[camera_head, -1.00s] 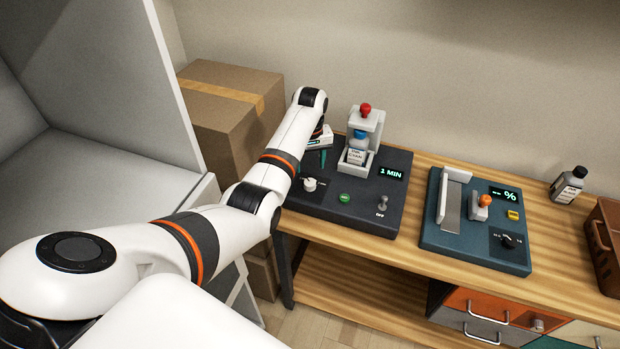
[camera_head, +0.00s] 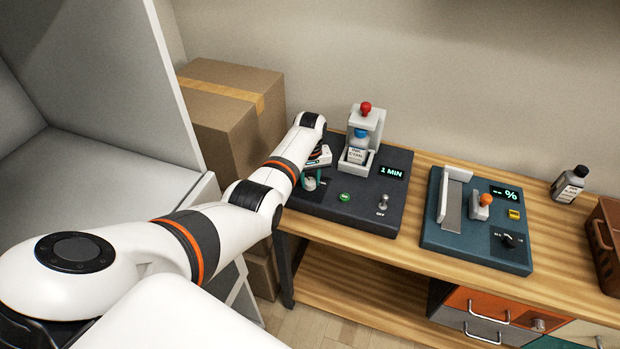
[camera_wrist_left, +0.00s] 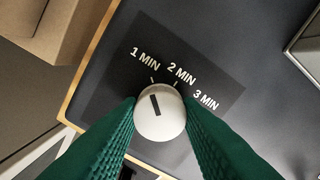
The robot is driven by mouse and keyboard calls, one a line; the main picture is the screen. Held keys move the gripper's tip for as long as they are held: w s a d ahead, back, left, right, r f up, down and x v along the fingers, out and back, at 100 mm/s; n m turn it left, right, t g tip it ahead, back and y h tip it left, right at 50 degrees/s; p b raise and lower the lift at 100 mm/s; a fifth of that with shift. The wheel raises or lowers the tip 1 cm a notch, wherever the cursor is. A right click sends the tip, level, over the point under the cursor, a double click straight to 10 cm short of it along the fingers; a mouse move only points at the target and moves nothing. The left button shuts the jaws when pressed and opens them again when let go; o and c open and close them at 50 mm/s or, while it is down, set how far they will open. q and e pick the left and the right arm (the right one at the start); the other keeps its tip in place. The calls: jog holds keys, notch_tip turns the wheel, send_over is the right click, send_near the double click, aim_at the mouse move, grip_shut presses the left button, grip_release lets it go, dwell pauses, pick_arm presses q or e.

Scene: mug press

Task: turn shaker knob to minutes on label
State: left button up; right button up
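The shaker (camera_head: 345,198) is a dark box on the wooden bench, and its display (camera_head: 392,172) reads 1 MIN. A bottle (camera_head: 358,150) with a blue cap and a label stands in its clamp; the label's small print is hard to read. The white knob (camera_wrist_left: 160,113) has a dark pointer line aimed toward 1 MIN on a dial marked 1, 2 and 3 MIN. My left gripper (camera_head: 312,182) is at the knob, its green fingers (camera_wrist_left: 160,118) on either side, close to or touching it; I cannot tell if they grip. My right gripper is not in view.
A green button (camera_head: 345,197) and an OFF toggle (camera_head: 383,202) sit right of the knob. A second teal machine (camera_head: 476,250) stands to the right, with another bottle (camera_head: 569,185) and a brown crate (camera_head: 605,240) beyond. Cardboard boxes (camera_head: 228,120) stand behind my left arm.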

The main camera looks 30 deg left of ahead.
pick_arm(q)
jog(key=shift+c, duration=1.2)
jog(key=shift+m, duration=0.3)
jog(key=m+p, duration=0.1)
jog(key=m, duration=0.1)
jog(key=shift+r+m, duration=0.1)
jog(key=shift+m, duration=0.3)
jog(key=m, duration=0.6)
jog(key=shift+p, duration=0.35)
jog(key=m, duration=0.5)
jog(key=shift+m, duration=0.4)
jog(key=m, duration=0.4)
jog(key=shift+m, duration=0.3)
